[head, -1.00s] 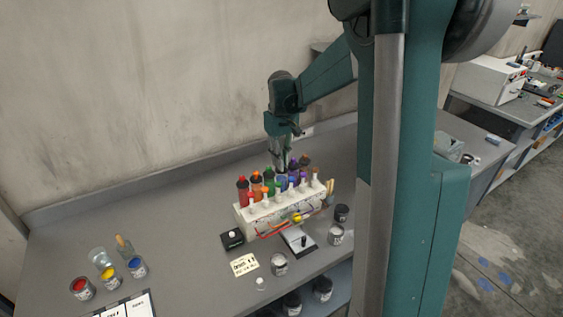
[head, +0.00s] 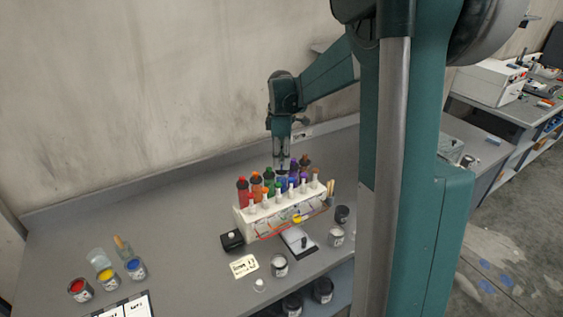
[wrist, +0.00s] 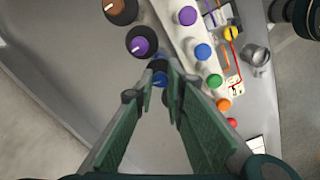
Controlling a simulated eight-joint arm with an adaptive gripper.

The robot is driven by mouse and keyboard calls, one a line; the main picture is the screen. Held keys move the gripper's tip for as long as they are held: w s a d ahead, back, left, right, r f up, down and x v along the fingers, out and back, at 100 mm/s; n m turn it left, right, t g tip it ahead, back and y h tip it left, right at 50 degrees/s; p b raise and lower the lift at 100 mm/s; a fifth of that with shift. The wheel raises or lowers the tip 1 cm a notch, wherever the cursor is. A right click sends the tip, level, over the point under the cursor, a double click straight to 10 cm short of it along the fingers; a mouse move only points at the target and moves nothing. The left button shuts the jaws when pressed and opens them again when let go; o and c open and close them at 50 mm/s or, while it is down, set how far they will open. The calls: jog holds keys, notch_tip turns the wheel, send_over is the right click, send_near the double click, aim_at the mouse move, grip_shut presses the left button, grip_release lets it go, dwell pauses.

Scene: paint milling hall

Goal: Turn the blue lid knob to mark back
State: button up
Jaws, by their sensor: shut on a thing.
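The blue lid knob (wrist: 159,79) shows in the wrist view between the tips of my gripper (wrist: 163,68), on a dark round lid. My gripper is shut on it, and the fingers hide much of the knob. Its pointer line and the marks around it are too small and covered to read. In the head view my gripper (head: 282,170) points straight down onto the blue-topped bottle (head: 282,183), in the back row of a white rack (head: 246,225).
Purple (wrist: 142,43) and brown (wrist: 120,10) knobs with white pointer lines stand close beside my fingers. Small coloured caps line the rack's front, with red and yellow wires. Paint cans (head: 280,266) stand in front. The bench is bare behind the rack.

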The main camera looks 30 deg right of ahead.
jog(key=shift+n, duration=1.4)
jog(key=o, duration=0.9)
jog(key=shift+r, duration=0.15)
jog(key=shift+r, duration=5.9)
